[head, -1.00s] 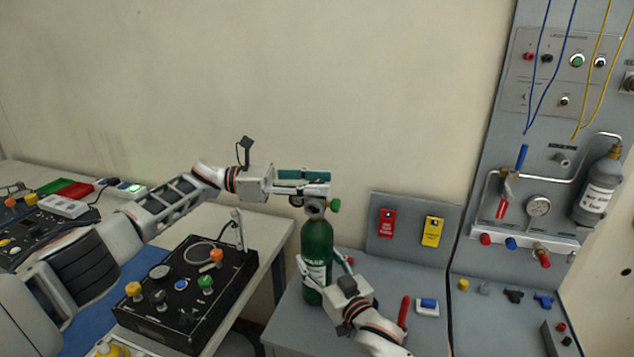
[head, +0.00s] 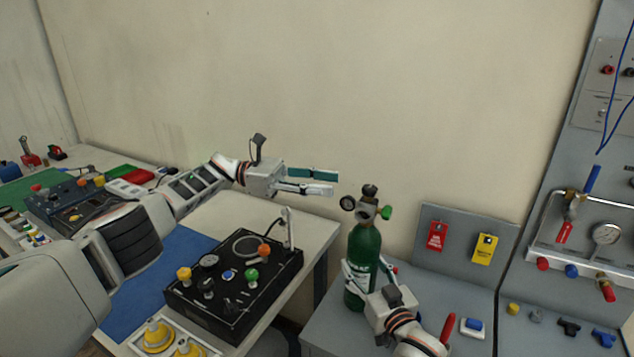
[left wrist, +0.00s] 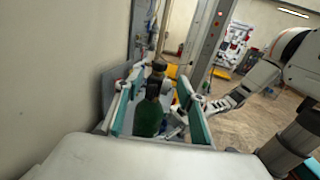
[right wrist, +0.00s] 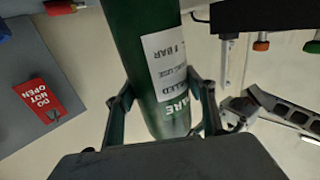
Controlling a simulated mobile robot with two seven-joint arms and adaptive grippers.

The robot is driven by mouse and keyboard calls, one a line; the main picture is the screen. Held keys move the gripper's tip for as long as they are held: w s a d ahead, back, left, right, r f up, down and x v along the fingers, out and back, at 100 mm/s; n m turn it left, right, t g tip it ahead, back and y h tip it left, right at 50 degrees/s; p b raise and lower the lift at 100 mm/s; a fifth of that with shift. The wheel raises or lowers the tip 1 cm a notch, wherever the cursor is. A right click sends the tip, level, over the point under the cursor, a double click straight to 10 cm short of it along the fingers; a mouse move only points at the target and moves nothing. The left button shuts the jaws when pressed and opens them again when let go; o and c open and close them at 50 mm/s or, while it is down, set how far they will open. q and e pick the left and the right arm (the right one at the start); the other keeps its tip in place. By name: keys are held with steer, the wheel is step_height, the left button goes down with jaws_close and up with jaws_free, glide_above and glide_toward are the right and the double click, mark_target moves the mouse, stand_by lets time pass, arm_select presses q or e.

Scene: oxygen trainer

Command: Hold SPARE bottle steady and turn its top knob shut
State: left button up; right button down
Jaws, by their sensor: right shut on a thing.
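The green SPARE bottle (head: 365,250) stands upright on the grey bench. Its top carries a small gauge (head: 348,203), a dark top knob (head: 369,191) and a green side knob (head: 386,212). The left wrist view shows the bottle (left wrist: 149,115) beyond and between the open fingers (left wrist: 160,105).
A black control box (head: 235,280) with coloured knobs sits on the left table. Red (head: 437,236) and yellow (head: 484,249) tags hang on a grey panel behind the bottle. A red marker-like item (head: 447,328) and a blue-white block (head: 473,327) lie right of my right gripper.

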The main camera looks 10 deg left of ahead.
arm_select(q)
steer(key=shift+a, duration=0.8)
arm_select(e)
steer(key=shift+f, duration=0.1)
steer(key=c, duration=0.7)
jaws_free()
steer(key=shift+c, duration=0.2)
